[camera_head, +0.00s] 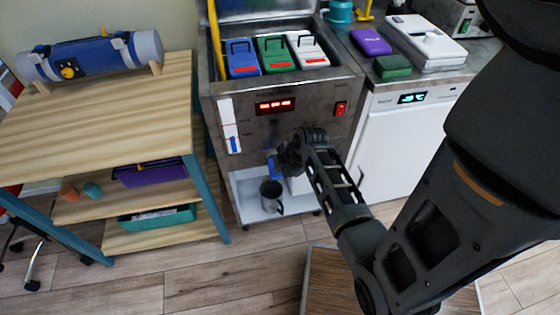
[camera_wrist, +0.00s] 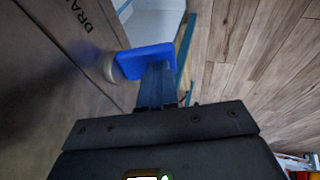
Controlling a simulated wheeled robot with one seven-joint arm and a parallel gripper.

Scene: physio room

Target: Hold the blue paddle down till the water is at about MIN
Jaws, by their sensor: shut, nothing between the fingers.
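The blue paddle (camera_head: 271,166) sticks out of the steel tank's (camera_head: 262,125) front, low down. In the wrist view the paddle (camera_wrist: 146,61) is large, beside the word DRAIN on the panel. My gripper (camera_head: 280,158) is shut and empty. In the wrist view its fingertips (camera_wrist: 158,72) overlap the paddle's near edge; they look touching, but I cannot tell how hard they press. The white level gauge (camera_head: 229,124) on the tank's front left shows blue only in its lower part. Its small marks are too blurred to read.
A metal jug (camera_head: 271,196) stands on a white low shelf (camera_head: 247,206) below the paddle. Blue, green and white packs sit in the tank's top. A wooden shelf unit (camera_head: 115,95) is at left, a white cabinet (camera_head: 405,140) at right. Wood floor lies in front.

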